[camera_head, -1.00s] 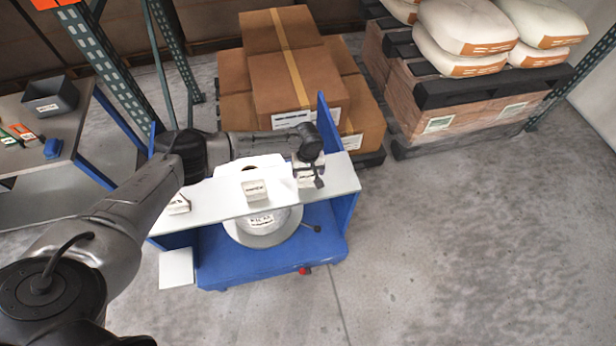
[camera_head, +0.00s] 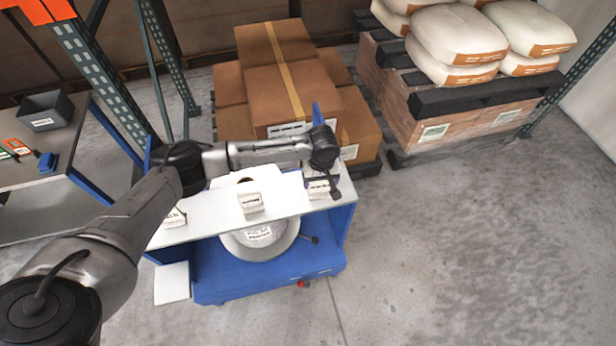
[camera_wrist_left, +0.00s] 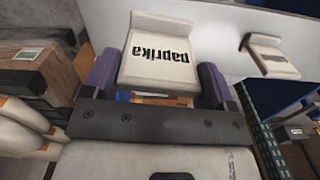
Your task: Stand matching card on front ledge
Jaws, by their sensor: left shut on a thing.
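My left gripper (camera_head: 321,187) is shut on a white card at the right end of the white shelf (camera_head: 215,213). In the left wrist view this card (camera_wrist_left: 158,60) reads "paprika" upside down, between the purple fingers. In the head view the card (camera_head: 318,190) is partly covered by the gripper, and I cannot tell whether it touches the shelf. A second card (camera_head: 250,202) is at the shelf's middle front, and a third (camera_head: 174,219) is at the left, partly hidden by my arm. Below the shelf is a round container (camera_head: 262,246) with a label too small to read.
The shelf is on a blue frame (camera_head: 270,284). A white plate (camera_head: 172,283) is at its lower left. Stacked cartons (camera_head: 275,85) and a pallet of white sacks (camera_head: 458,40) are behind. A bench with a dark bin (camera_head: 45,110) is at left. The floor at right is clear.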

